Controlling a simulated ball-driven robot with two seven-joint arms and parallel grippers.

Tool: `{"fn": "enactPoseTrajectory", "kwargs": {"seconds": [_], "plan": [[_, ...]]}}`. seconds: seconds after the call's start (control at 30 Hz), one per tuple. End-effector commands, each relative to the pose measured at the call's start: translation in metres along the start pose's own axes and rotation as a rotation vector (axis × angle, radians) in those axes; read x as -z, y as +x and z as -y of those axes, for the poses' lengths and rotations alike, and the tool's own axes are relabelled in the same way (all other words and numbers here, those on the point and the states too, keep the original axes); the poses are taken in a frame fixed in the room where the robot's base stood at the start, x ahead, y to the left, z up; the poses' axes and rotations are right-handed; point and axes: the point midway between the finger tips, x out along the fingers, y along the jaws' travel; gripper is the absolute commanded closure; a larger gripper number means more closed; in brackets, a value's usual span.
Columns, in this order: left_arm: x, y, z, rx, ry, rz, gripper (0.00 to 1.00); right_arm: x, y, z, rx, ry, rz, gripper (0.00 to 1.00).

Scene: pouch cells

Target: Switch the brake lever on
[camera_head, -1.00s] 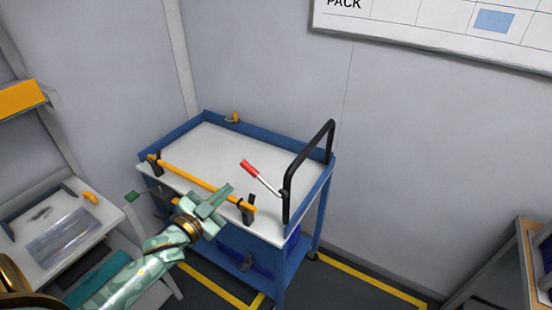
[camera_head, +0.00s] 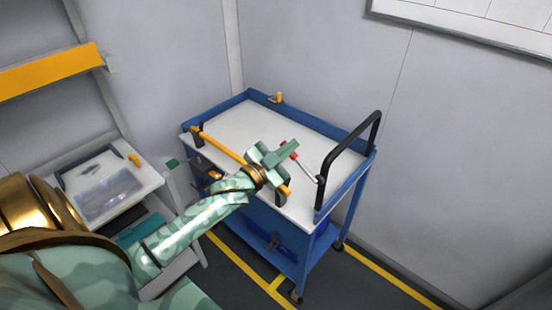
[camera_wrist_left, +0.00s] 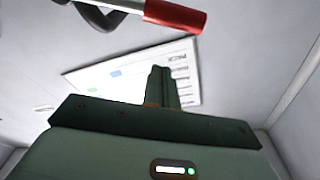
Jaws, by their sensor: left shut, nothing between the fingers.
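The brake lever is a pale rod (camera_head: 308,171) with a red grip, mounted at the foot of the cart's black push handle (camera_head: 350,160). It tilts up and to the left. My left gripper (camera_head: 290,150) is shut and empty over the front part of the cart top, close to the red grip, and partly hides it in the head view. In the left wrist view the red grip (camera_wrist_left: 180,14) crosses the top, beyond the shut fingers (camera_wrist_left: 161,85) and apart from them in the picture. Whether they touch is unclear. My right gripper is not in view.
The blue cart (camera_head: 335,195) has a white top and a yellow bar (camera_head: 218,144) along its front edge, beneath my left wrist. A light side table (camera_head: 150,181) with a clear tray stands at left. Walls close in behind the cart.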

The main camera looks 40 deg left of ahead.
Motion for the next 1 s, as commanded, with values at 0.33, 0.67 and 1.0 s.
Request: {"fn": "enactPoseTrajectory", "kwargs": {"seconds": [0.33,0.67,1.0], "plan": [[-0.031,0.018,-0.001,-0.001,0.0,0.003,1.0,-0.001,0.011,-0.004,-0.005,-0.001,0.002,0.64],[-0.038,0.014,0.0,0.0,0.001,0.001,1.0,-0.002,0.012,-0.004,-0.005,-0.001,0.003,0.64],[-0.04,0.014,0.0,0.002,-0.016,0.001,1.0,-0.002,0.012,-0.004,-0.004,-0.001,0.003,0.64]]}}
